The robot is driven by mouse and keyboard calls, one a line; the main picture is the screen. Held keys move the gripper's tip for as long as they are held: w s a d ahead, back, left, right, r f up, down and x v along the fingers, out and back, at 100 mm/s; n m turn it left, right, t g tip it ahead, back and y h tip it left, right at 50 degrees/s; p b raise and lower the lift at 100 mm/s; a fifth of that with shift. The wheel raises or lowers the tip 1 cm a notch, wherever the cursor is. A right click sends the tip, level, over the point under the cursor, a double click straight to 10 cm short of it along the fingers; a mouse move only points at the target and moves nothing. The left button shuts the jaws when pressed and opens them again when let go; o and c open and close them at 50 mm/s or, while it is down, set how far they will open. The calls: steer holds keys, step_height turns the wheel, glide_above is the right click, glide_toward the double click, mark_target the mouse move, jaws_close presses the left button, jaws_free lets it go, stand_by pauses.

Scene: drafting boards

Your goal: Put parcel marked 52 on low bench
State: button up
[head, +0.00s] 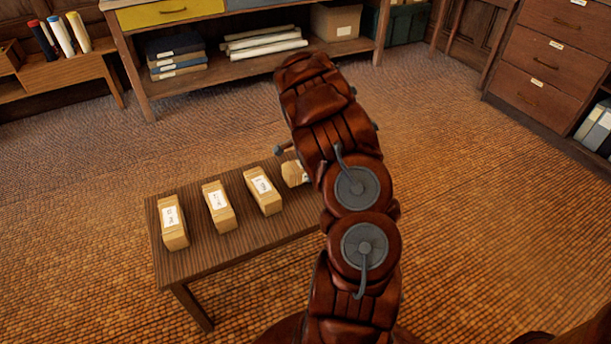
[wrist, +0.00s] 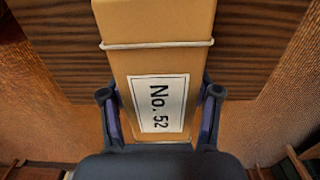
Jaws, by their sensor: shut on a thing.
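The parcel marked No. 52 (wrist: 156,62) is a tan box with a white label and a pale string around it. In the wrist view my gripper (wrist: 160,93) has a finger on each side of it and is shut on it. Dark striped wood (wrist: 60,45) lies behind the parcel. In the head view a low wooden bench (head: 235,246) stands left of my arm. A tan parcel (head: 292,173) at its right end is partly hidden by my arm. I cannot tell whether the held parcel touches the wood.
Three labelled tan parcels, left (head: 172,230), middle (head: 219,207) and right (head: 263,191), stand in a row on the bench. A long worktable (head: 150,88) with a lower shelf stands behind. Drawers (head: 540,75) stand at right. The woven floor between is clear.

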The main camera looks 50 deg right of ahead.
steer(key=shift+f, duration=1.3)
steer(key=shift+f, duration=0.15)
steer(key=o, duration=1.5)
steer(key=shift+o, duration=0.2)
